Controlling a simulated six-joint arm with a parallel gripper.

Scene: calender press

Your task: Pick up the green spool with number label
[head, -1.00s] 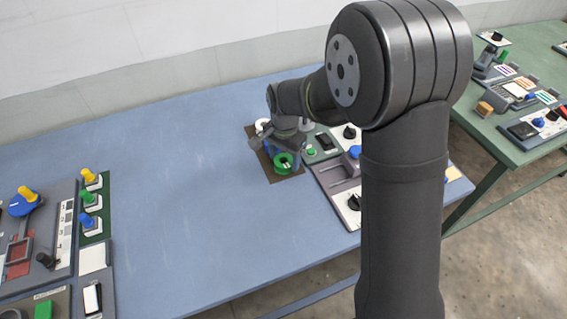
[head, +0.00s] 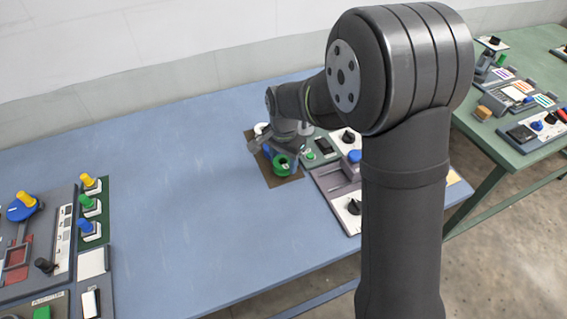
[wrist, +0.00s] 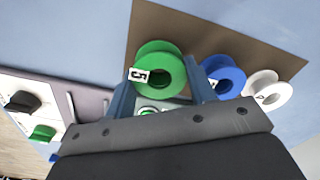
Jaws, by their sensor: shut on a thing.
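The green spool (wrist: 160,68) has a white label with a dark number, which looks like a 5, in the wrist view. It stands between the two blue-grey fingers of my gripper (wrist: 163,88), which are shut on it. In the head view the green spool (head: 281,164) shows at my gripper (head: 280,157), over the brown mat (head: 290,180). I cannot tell whether it is clear of the mat.
A blue spool (wrist: 224,76) and a white spool (wrist: 267,90) stand in a row beside the green one. A control panel (head: 335,178) with knobs lies right of the mat.

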